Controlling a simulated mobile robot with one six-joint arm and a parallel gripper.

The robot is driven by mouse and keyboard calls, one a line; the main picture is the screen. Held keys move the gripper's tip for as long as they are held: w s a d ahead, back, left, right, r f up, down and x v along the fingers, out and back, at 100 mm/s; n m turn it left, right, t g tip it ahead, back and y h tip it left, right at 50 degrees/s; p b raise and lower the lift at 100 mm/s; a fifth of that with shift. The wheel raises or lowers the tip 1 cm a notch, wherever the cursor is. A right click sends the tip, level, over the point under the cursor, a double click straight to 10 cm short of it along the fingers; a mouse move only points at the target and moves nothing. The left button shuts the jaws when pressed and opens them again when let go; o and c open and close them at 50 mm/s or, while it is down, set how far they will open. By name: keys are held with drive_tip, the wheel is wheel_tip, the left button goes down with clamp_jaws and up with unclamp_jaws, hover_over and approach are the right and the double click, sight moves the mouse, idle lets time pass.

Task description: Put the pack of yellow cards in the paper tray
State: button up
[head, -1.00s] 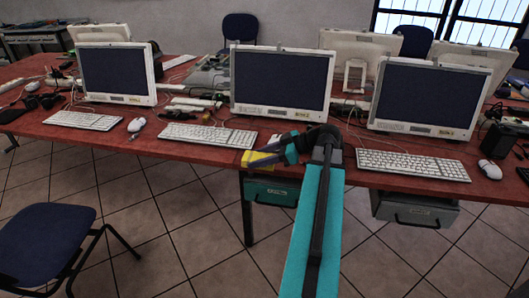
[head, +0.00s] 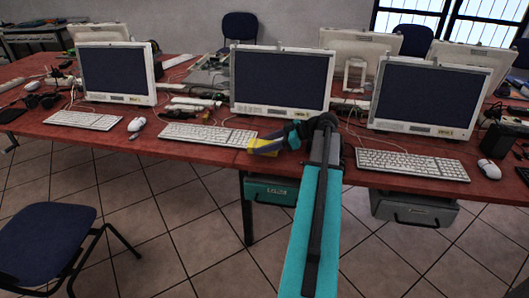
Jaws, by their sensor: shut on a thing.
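The pack of yellow cards (head: 254,146) shows as a small yellow block at the tip of my gripper (head: 264,147), near the front edge of the red table and in front of the middle monitor. My gripper is shut on the pack, and its dark fingers hide part of it. The pack is close to the right end of the middle keyboard; I cannot tell whether it touches the table. I cannot pick out the paper tray with certainty.
Monitors, with the middle one (head: 281,80) nearest my gripper, and keyboards (head: 413,164) line the red table (head: 190,151). A teal drawer unit (head: 270,188) and a grey one (head: 413,209) hang below its edge. A blue chair (head: 45,235) stands front left. Loose cables lie between the monitors.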

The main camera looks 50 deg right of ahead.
drive_tip(key=shift+f, duration=1.75)
drive_tip(key=shift+f, duration=0.2)
drive_tip(key=o, duration=0.8)
drive_tip(key=shift+r, duration=0.2)
drive_tip(key=v, duration=1.2)
